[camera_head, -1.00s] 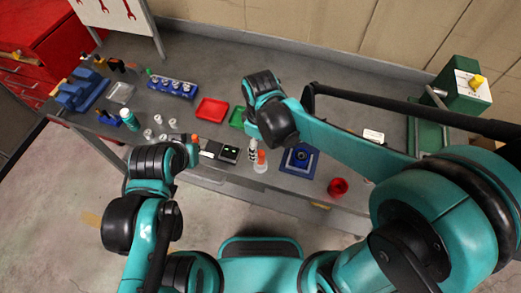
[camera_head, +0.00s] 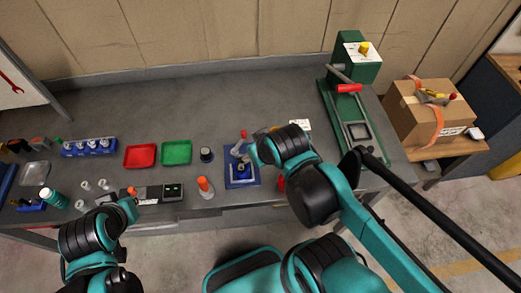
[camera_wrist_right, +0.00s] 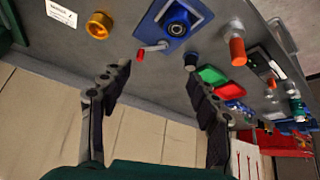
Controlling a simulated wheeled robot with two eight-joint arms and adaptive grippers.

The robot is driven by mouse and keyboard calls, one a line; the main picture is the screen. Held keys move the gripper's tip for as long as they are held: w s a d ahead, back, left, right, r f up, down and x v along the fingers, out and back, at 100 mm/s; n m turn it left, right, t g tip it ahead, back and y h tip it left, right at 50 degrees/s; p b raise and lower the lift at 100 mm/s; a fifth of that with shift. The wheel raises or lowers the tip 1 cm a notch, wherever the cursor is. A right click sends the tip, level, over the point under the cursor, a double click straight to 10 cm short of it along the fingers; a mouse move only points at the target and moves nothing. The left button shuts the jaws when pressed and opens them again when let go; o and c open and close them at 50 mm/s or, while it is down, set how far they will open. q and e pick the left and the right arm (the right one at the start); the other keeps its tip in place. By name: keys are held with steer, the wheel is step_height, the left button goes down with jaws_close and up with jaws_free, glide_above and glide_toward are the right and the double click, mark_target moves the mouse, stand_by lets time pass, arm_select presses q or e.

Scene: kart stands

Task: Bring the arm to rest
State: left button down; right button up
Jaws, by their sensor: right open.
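My right arm reaches over the bench in the head view, its wrist (camera_head: 300,160) beside the blue fixture (camera_head: 240,182). In the right wrist view my right gripper (camera_wrist_right: 158,82) is open, its two dark fingers wide apart with nothing between them. The blue fixture also shows in that view (camera_wrist_right: 190,38), beyond the fingertips, with a red-ended lever (camera_wrist_right: 152,48) beside it. My left arm is folded at the lower left of the head view, its wrist end (camera_head: 128,208) in front of the bench edge. The left fingers cannot be made out.
The grey bench (camera_head: 200,105) carries a red tray (camera_head: 140,155), a green tray (camera_head: 176,152), an orange-topped piece (camera_head: 205,187) and a blue rack (camera_head: 90,147). A green press (camera_head: 355,65) stands at right, near a cardboard box (camera_head: 420,115). The bench's back is clear.

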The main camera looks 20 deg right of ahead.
steer(key=shift+s+d+m+t, duration=0.3)
steer(key=shift+d+m+t, duration=0.1)
steer(key=shift+d+m, duration=0.25)
step_height(320, 180, down, 7)
steer(key=b, duration=0.7)
